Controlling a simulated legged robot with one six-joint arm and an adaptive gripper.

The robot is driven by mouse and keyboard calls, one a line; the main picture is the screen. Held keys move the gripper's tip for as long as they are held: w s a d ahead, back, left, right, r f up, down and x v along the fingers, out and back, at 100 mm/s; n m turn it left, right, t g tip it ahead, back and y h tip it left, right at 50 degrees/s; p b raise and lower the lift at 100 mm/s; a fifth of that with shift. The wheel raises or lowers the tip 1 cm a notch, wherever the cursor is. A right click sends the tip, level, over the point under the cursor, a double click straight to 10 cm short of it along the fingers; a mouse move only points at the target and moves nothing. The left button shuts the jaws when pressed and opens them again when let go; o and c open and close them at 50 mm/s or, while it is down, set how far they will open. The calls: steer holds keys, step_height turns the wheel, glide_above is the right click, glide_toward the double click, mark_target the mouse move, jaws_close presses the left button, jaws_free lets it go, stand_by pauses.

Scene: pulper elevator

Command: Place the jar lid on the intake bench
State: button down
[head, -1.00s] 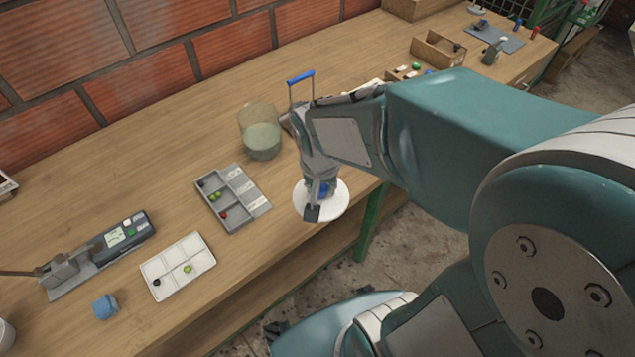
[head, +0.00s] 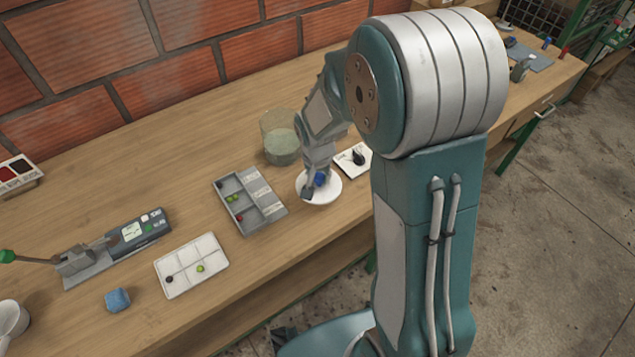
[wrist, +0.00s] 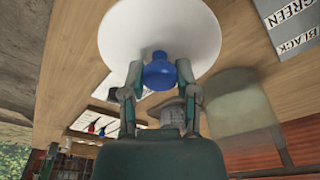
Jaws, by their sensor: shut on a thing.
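The jar lid is a white disc (head: 331,194) with a blue knob (head: 320,179). In the head view it is over the bench (head: 130,205), close to its front edge and just right of the grey tray. I cannot tell whether it touches the wood. My gripper (head: 314,184) is shut on the blue knob. In the wrist view the fingers (wrist: 159,84) flank the blue knob (wrist: 158,72), with the white disc (wrist: 160,25) beyond it. A glass jar (head: 281,146) with pale green contents stands behind the lid, partly hidden by my arm.
The grey divided tray (head: 265,222) holds small coloured pieces. A white divided tray (head: 191,265), a blue block (head: 117,299) and a grey device (head: 130,236) stand to the left. A white card (head: 345,165) with a dark object lies right of my gripper. My arm hides much of the bench's right side.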

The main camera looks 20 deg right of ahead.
mark_target(318, 184)
steer(key=shift+w+f, duration=0.35)
steer(key=shift+f, duration=0.1)
step_height(318, 184, down, 3)
steer(key=shift+w+f, duration=0.15)
steer(key=shift+f, duration=0.05)
steer(key=shift+c, duration=1.8)
jaws_free()
